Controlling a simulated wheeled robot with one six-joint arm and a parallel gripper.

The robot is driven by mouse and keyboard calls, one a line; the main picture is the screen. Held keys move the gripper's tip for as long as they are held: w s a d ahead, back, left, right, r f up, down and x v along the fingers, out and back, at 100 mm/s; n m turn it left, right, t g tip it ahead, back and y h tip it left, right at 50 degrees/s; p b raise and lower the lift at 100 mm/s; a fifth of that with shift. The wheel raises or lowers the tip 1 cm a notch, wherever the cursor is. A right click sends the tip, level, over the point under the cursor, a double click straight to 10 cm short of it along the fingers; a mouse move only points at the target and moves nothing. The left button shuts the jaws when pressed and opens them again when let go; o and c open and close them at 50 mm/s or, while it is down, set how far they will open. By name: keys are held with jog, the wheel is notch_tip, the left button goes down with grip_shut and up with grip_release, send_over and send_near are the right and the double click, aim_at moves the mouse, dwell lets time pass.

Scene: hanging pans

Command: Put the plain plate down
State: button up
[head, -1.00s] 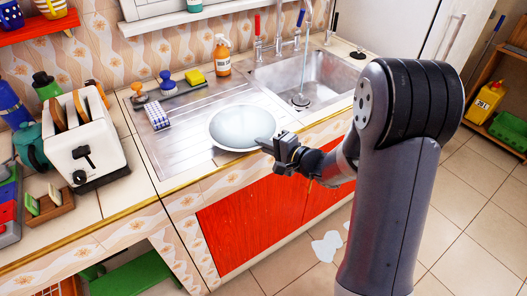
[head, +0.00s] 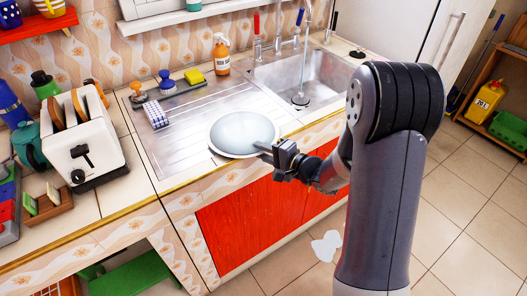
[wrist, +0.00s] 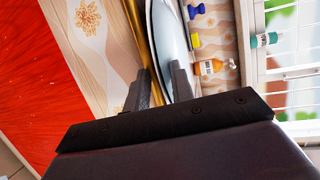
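The plain plate (head: 240,130) is a round white plate, roughly level over the front right of the steel drainboard (head: 185,150). My gripper (head: 262,148) is at its right front rim, shut on that rim, with the fingers on either side. In the wrist view the plate (wrist: 168,32) shows nearly edge-on between the two fingers (wrist: 160,84). The plate is very low over the drainboard; I cannot tell whether it touches. The contact at the rim is small and partly hidden by the fingers.
The sink basin (head: 303,82) lies to the right. A toaster (head: 85,138) is on the left counter.

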jog(key=shift+r, duration=0.15)
jog(key=shift+b+v, duration=0.45)
jog(key=shift+v, duration=5.6)
jog(key=shift+c, duration=0.4)
